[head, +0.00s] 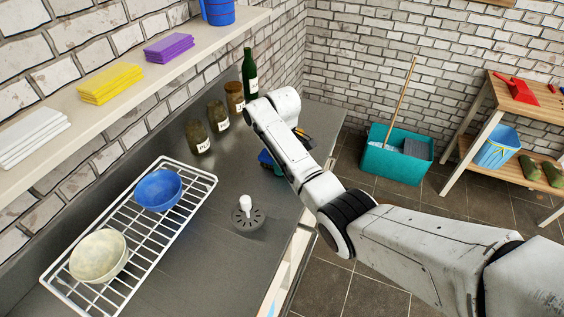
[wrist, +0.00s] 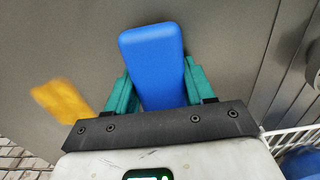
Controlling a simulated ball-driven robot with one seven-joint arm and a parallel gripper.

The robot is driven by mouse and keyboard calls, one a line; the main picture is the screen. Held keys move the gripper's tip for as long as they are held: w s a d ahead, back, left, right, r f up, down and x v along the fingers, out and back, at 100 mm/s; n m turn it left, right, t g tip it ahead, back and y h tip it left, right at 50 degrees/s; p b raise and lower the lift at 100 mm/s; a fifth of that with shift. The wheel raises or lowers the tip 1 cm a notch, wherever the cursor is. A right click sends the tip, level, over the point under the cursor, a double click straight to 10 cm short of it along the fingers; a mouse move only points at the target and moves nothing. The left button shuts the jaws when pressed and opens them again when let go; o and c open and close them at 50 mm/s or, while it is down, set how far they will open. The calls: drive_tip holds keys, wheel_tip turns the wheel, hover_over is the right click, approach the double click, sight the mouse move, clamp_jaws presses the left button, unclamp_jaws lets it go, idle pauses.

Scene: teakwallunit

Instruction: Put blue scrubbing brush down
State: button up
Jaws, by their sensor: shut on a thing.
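The blue scrubbing brush (wrist: 153,52) fills the middle of the wrist view as a smooth blue block. My gripper (wrist: 158,88) has its teal fingers closed on either side of it, over the dark grey worktop (wrist: 60,40). In the head view, my arm reaches over the worktop and covers most of the gripper. A bit of blue, likely the brush (head: 265,158), shows to the left of the arm's end. I cannot tell whether the brush touches the worktop.
A white wire rack (head: 206,178) holds a blue bowl (head: 158,189) and a pale bowl (head: 99,256). A yellow item (wrist: 62,101) lies near my gripper. Bare worktop lies at front.

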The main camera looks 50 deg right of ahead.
drive_tip(key=shift+f, duration=0.2)
drive_tip(key=o, duration=1.2)
drive_tip(key=shift+r, duration=0.1)
wheel_tip(320, 180, up, 11)
drive_tip(key=shift+r+p, duration=0.1)
drive_tip(key=shift+p, duration=0.4)
drive_tip(key=shift+r+p, duration=0.55)
drive_tip(key=shift+p, duration=0.1)
